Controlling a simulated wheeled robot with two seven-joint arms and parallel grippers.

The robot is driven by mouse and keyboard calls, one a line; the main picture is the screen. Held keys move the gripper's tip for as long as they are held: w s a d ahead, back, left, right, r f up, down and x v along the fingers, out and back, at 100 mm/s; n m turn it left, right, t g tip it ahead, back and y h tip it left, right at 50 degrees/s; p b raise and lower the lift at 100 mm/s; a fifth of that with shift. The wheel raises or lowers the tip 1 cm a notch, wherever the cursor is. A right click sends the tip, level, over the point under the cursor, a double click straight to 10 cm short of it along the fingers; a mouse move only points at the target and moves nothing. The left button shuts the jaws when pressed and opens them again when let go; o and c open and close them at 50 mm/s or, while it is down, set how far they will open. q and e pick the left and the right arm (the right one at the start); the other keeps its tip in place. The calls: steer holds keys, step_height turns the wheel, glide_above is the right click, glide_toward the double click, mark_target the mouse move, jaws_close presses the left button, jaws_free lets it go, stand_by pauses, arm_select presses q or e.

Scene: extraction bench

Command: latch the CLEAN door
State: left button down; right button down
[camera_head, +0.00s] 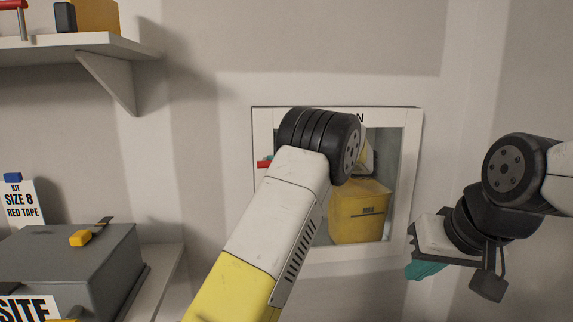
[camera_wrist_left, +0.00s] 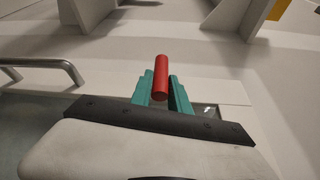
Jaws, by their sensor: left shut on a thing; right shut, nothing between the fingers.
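The door (camera_head: 412,170), a white-framed window panel in the wall, shows behind my left arm in the head view. Only the end of its label, "N", is readable. A red latch handle (camera_head: 264,164) sticks out at its left edge. In the left wrist view the red handle (camera_wrist_left: 161,72) stands between the teal fingers of my left gripper (camera_wrist_left: 161,90), which is shut on it.
A yellow container (camera_head: 360,212) shows behind the window. A shelf (camera_head: 75,42) is at upper left. A metal bar handle (camera_wrist_left: 45,64) shows in the wrist view.

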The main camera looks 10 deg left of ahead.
stand_by(0.3)
arm_select(q)
steer(key=c, duration=1.3)
jaws_free()
steer(key=shift+a, duration=0.1)
steer(key=shift+o, duration=0.2)
steer(key=d, duration=0.7)
steer(key=shift+s+d+r, duration=0.2)
steer(key=shift+s+d, duration=0.2)
steer(key=shift+s, duration=0.1)
